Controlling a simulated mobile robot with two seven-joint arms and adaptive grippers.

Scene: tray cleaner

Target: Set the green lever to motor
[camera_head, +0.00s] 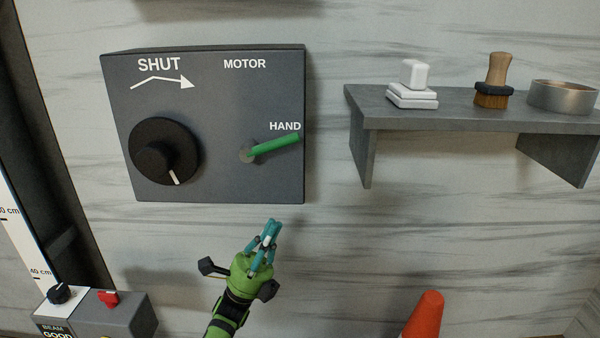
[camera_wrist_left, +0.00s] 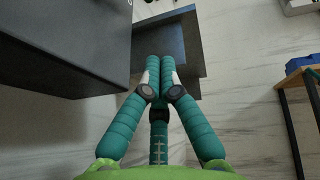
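The green lever (camera_head: 275,146) is on the grey control box (camera_head: 215,185) on the wall. It sticks out from its pivot to the right and slightly up, with its end just below the word HAND (camera_head: 285,126). The word MOTOR (camera_head: 244,64) is higher, above the pivot. My left gripper (camera_head: 270,224) is below the box's lower edge, apart from the lever, with its fingers pointing up. In the left wrist view its teal fingertips (camera_wrist_left: 160,62) are together with nothing seen between them. The lever is not visible in that view. My right gripper is not in view.
A black knob (camera_head: 165,150) marked SHUT is left of the lever. A grey shelf (camera_head: 365,110) with white blocks, a brush (camera_head: 495,80) and a metal bowl (camera_head: 562,96) is at right. An orange cone (camera_head: 425,316) and a small box with a red switch (camera_head: 108,298) are lower down.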

